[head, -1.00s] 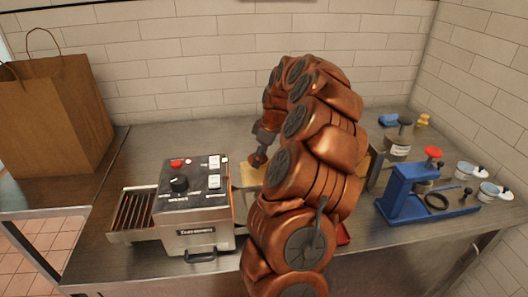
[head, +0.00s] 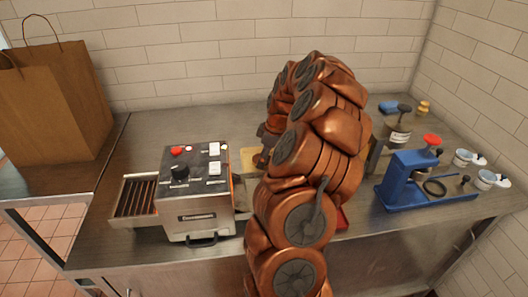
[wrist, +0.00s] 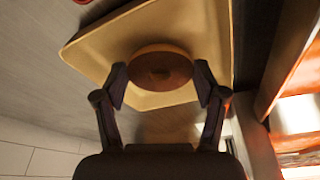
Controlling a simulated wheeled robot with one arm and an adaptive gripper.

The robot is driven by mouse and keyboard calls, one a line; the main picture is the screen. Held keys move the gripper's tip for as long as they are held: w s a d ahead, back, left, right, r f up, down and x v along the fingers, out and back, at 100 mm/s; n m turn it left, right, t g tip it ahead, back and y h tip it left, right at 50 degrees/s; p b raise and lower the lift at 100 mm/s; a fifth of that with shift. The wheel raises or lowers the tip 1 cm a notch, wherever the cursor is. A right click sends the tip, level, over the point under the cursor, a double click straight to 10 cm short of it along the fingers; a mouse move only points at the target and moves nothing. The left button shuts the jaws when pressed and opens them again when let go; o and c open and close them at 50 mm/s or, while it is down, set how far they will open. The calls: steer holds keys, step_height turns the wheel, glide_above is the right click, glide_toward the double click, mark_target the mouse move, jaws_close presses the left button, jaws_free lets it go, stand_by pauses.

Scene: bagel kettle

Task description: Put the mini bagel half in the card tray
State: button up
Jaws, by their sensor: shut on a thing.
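The mini bagel half (wrist: 160,69), round and brown with a paler rim, is between my fingertips in the wrist view. My gripper (wrist: 160,80) is shut on it at its two sides. The card tray (wrist: 97,52), tan and shallow with rounded corners, lies behind the bagel half in that view; I cannot tell whether they touch. In the head view a part of the card tray (head: 248,155) shows on the counter, right of the toaster. My gripper (head: 262,161) is by the tray there. My arm hides the rest of the tray, and I cannot make out the bagel half.
The toaster (head: 195,200) stands close left of the tray; its glowing opening (wrist: 298,115) shows in the wrist view. A blue press (head: 410,180), a pot (head: 398,132) and small tubs (head: 463,157) stand to the right. A paper bag (head: 55,105) is at far left. The back counter is clear.

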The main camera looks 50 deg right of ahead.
steer(key=shift+f, duration=0.1)
steer(key=o, duration=1)
step_height(320, 180, up, 7)
steer(key=shift+b, duration=0.3)
stand_by(0.7)
